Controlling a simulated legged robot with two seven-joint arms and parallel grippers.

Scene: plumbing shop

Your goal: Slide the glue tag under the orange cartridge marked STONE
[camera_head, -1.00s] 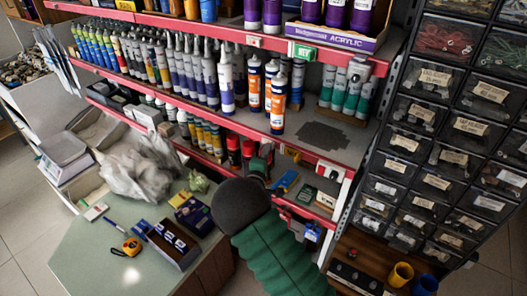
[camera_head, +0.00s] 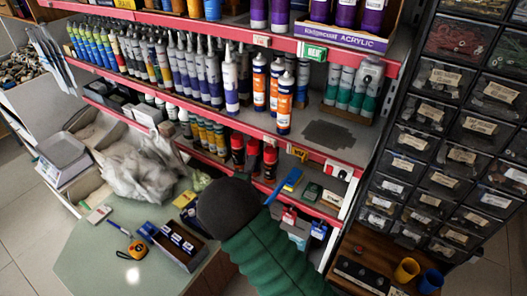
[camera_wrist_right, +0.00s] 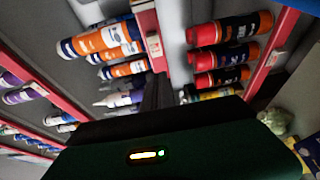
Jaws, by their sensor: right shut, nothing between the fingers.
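Three orange-and-white cartridges (camera_head: 284,108) stand near the front of the middle shelf. I cannot read which is STONE. Their orange bands also show in the right wrist view (camera_wrist_right: 124,69). A small yellow tag (camera_head: 299,154) sits on the red shelf rail, below and right of these cartridges; its lettering is too small to read surely. My right arm's green sleeve and dark rounded wrist show in the head view, hiding the fingers there. My right gripper (camera_wrist_right: 158,92) is shut and empty in the wrist view, apart from the shelf goods. My left gripper is out of view.
Red-and-black bottles (camera_head: 253,157) stand on the lower shelf, beside my right wrist. A white tag (camera_head: 336,171) is farther right on the rail. A dark mat (camera_head: 328,134) lies on bare shelf. A drawer cabinet (camera_head: 440,150) bounds the right side; a green counter (camera_head: 90,262) is lower left.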

